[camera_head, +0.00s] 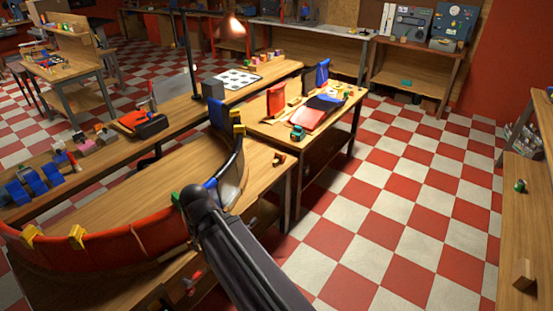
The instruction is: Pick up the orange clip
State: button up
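A small orange-brown piece (279,158) with dark parts lies near the right end of the front bench. It may be the orange clip, but it is too small to be sure. Yellow clips (77,236) sit on the rim of a large curved red, black and blue duct wall (110,246) on this bench, and another yellow clip (239,130) is at its far end. My dark arm reaches up from the bottom, its end in front of the duct's black section. I cannot make out my gripper's fingers.
The front bench (262,180) has bare wood inside the duct curve. Blue blocks (37,181) stand on the bench behind at left. A right-hand table (258,127) holds red and blue parts and a teal toy-like piece (297,132). The checkered floor (400,200) at right is clear.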

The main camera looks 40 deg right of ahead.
aim_at(279, 154)
jog(key=z, duration=0.55)
jog(key=i, duration=1.15)
jog(key=z, duration=0.55)
jog(key=i, duration=0.55)
jog(key=z, duration=0.2)
